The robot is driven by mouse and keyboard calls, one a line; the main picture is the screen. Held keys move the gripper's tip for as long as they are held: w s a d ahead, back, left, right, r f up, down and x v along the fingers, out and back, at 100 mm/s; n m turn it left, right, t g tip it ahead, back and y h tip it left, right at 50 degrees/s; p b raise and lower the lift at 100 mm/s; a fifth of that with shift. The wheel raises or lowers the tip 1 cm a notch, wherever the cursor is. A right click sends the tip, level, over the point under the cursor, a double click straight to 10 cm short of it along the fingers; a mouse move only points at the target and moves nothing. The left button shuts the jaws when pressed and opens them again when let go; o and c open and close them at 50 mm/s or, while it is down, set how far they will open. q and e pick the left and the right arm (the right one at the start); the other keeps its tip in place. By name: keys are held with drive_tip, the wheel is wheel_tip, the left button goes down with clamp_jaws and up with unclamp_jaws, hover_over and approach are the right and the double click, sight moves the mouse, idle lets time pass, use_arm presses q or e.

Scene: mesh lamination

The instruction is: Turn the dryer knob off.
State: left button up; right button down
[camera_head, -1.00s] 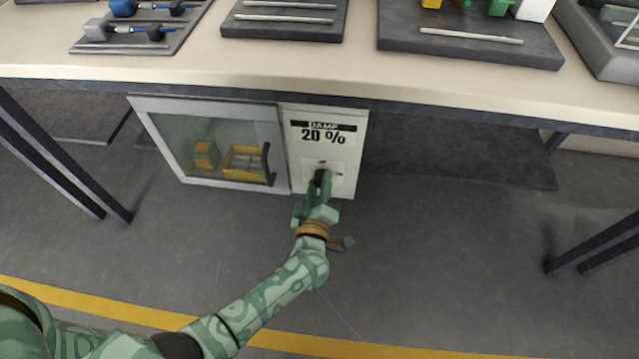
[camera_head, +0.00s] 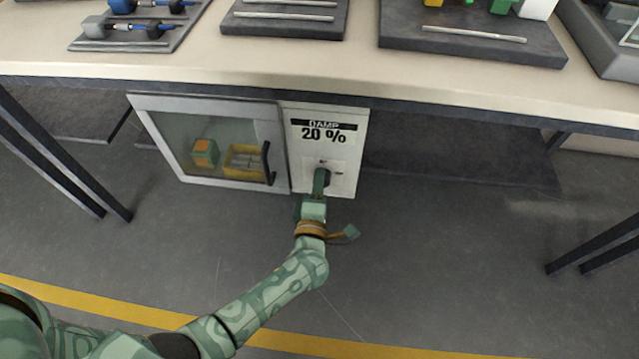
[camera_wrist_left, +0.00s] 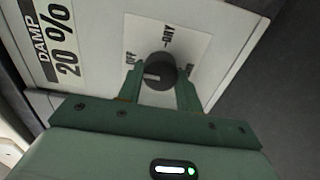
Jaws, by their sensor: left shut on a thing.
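The dryer (camera_head: 215,188) is a white cabinet under the table with a "DAMP 20 %" panel on its right part. Its dark round knob (camera_wrist_left: 159,64) sits on a white plate with an OFF label (camera_wrist_left: 130,57) at left and a DRY label (camera_wrist_left: 168,35) above in the left wrist view. A light mark on the knob lies roughly sideways at its left part. My left gripper (camera_head: 320,178) is shut on the knob, one green finger on each side, as the left wrist view (camera_wrist_left: 160,78) shows. In the head view the fingers mostly hide the knob. My right gripper is not in view.
The dryer's glass door (camera_head: 215,140) is closed, with an orange-green block and a yellow tray inside and a dark handle (camera_head: 267,163). The table (camera_head: 300,58) overhangs the dryer and carries several trays. Its dark legs (camera_head: 75,160) stand at the sides. The floor in front is clear.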

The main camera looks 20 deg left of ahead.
use_arm(q)
drive_tip(key=shift+s+f, duration=0.1)
drive_tip(key=shift+f, duration=0.1)
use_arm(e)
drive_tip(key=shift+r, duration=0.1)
use_arm(q)
drive_tip(key=o, duration=1)
drive_tip(key=shift+r, duration=0.1)
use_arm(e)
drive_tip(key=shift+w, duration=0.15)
use_arm(q)
drive_tip(key=p+v, duration=0.4)
drive_tip(key=v, duration=1.2)
drive_tip(key=shift+s+d+p, duration=0.1)
drive_tip(key=shift+s+p, duration=0.05)
drive_tip(key=shift+p, duration=0.25)
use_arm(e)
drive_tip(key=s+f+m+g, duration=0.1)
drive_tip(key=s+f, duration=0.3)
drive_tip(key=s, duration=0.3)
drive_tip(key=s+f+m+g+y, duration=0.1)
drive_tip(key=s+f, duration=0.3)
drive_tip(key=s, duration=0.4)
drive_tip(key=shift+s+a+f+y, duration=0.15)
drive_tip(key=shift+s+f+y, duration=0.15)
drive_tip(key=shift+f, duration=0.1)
